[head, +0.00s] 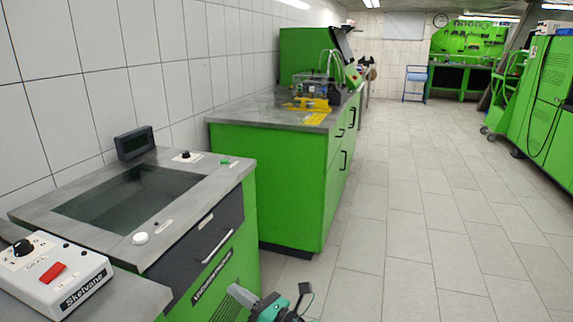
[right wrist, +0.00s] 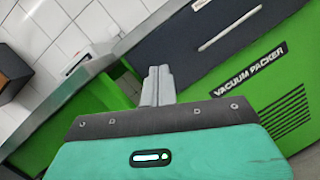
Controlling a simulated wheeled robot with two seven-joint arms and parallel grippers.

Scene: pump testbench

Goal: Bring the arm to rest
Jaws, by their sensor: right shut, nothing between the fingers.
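My right gripper (head: 243,296) shows at the bottom of the head view, low in front of the green cabinet with the grey drawer. In the right wrist view its two grey fingers (right wrist: 157,86) are together with nothing between them. The gripper's teal and dark body fills the lower part of that view. It appears apart from the cabinet front. My left gripper is in neither view.
The vacuum packer (head: 224,257) has a grey top with a glass lid (head: 130,197). A white control box (head: 50,275) with a red switch is at lower left. A second green cabinet (head: 285,178) stands behind. The tiled floor (head: 420,230) to the right is clear.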

